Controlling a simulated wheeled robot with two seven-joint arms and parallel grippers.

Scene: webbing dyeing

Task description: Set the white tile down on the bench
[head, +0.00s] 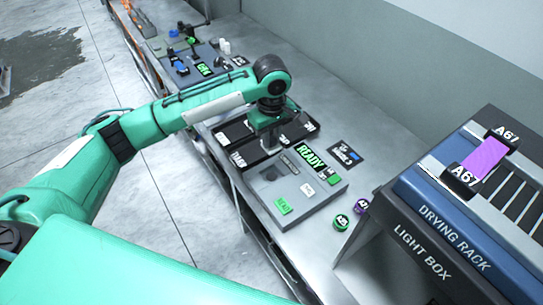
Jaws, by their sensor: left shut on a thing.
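My left gripper (268,138) points down over a black tray with white labels (241,133) on the bench. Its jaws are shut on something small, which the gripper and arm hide. I cannot make out a clear white tile face there, nor tell whether the held thing touches the tray. The grey metal bench (385,135) runs from the lower middle to the far upper left. My right gripper is not in view.
A grey panel with a READY display and green button (283,207) stands close in front of the gripper. Two small labelled round pots (341,222) stand beside it. The drying rack (432,208) and light box (400,240) fill the right. Bare bench lies along the wall.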

